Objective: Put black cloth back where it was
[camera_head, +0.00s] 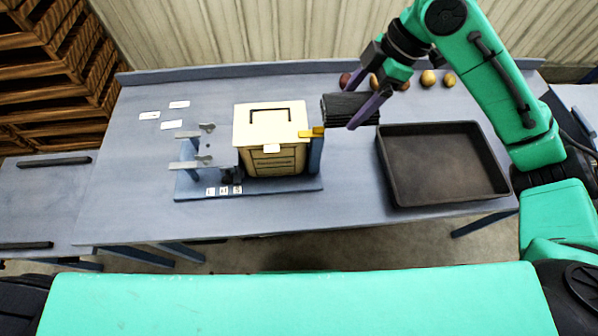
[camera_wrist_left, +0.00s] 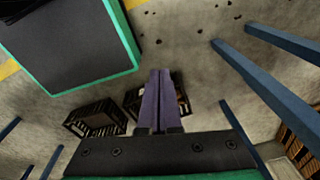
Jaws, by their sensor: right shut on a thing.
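The black cloth (camera_head: 345,107) is a dark folded piece in the head view, just right of the cream box. My right gripper (camera_head: 352,108) is shut on it, with purple fingers on either side. The cloth appears to be above the table, between the cream box and the black tray; its exact height is hard to tell. My left gripper (camera_wrist_left: 158,75) shows only in the left wrist view. Its purple fingers are together with nothing visible between them, over the floor.
A cream box (camera_head: 267,122) stands on a blue-grey base with metal brackets and a yellow latch. A black tray (camera_head: 440,126) lies right of it. Several potatoes (camera_head: 428,78) line the back, and white cards (camera_head: 149,115) lie left. Dark crates (camera_wrist_left: 95,118) stand on the floor.

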